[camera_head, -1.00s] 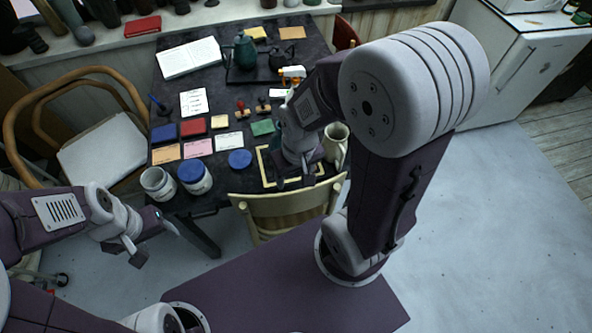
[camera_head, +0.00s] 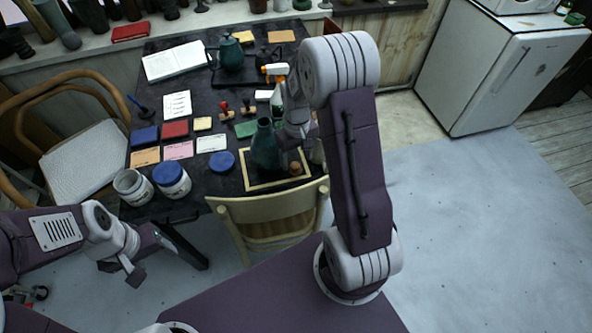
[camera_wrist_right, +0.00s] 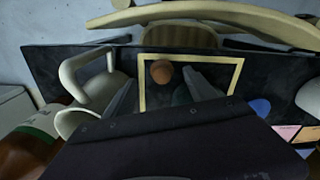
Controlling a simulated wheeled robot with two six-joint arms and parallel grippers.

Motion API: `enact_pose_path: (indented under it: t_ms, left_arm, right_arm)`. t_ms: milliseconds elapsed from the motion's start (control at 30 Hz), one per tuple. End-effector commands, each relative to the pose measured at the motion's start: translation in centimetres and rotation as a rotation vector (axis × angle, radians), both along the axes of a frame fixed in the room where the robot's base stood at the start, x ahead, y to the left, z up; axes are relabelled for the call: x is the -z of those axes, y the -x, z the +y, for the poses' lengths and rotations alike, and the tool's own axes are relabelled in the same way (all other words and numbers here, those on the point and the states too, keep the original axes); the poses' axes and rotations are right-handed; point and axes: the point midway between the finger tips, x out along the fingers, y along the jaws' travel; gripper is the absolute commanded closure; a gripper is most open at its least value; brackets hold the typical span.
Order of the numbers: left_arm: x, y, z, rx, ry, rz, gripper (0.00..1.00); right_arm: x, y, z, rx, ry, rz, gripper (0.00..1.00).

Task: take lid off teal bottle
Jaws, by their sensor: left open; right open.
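The teal bottle (camera_head: 266,150) stands upright at the left of the cream-edged frame (camera_head: 250,187) near the table's front. A small brown round piece, perhaps its lid (camera_head: 295,168), sits inside the frame to the bottle's right, apart from it; it also shows in the right wrist view (camera_wrist_right: 161,73). The bottle's narrow neck shows, with no lid I can make out on it. My right gripper (camera_wrist_right: 162,93) is open over the table, behind the brown piece; the arm partly hides it in the head view. My left gripper (camera_head: 124,270) is open and empty, off the table's front left.
A cream chair (camera_head: 262,210) stands against the table's front. Jars, a blue-lidded one (camera_head: 172,178) among them, are at the front left. A spray bottle (camera_head: 276,90) and a pale jug (camera_wrist_right: 90,85) stand close to my right arm. A dark teal teapot (camera_head: 231,52) is farther back.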

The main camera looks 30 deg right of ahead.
Motion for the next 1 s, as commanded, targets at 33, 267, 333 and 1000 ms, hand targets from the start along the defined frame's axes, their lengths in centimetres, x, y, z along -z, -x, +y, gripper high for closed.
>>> enact_pose_path:
  t_ms: [33, 267, 333, 1000]
  left_arm:
    - [0.0, 0.0, 0.0, 0.000, 0.000, 0.000, 0.41]
    - [0.5, 0.0, 0.0, 0.000, 0.000, 0.000, 0.41]
    - [0.6, 0.0, 0.0, 0.000, 0.000, 0.000, 0.41]
    - [0.6, 0.0, 0.0, 0.000, 0.000, 0.000, 0.41]
  right_arm:
    - [0.1, 0.0, 0.0, 0.000, 0.000, -0.001, 0.35]
    - [3.3, 0.0, 0.3, 0.000, -0.001, 0.002, 0.35]
    - [4.4, 0.0, 0.3, 0.000, 0.000, 0.001, 0.35]
    - [5.2, 0.0, 0.2, 0.000, 0.000, -0.002, 1.00]
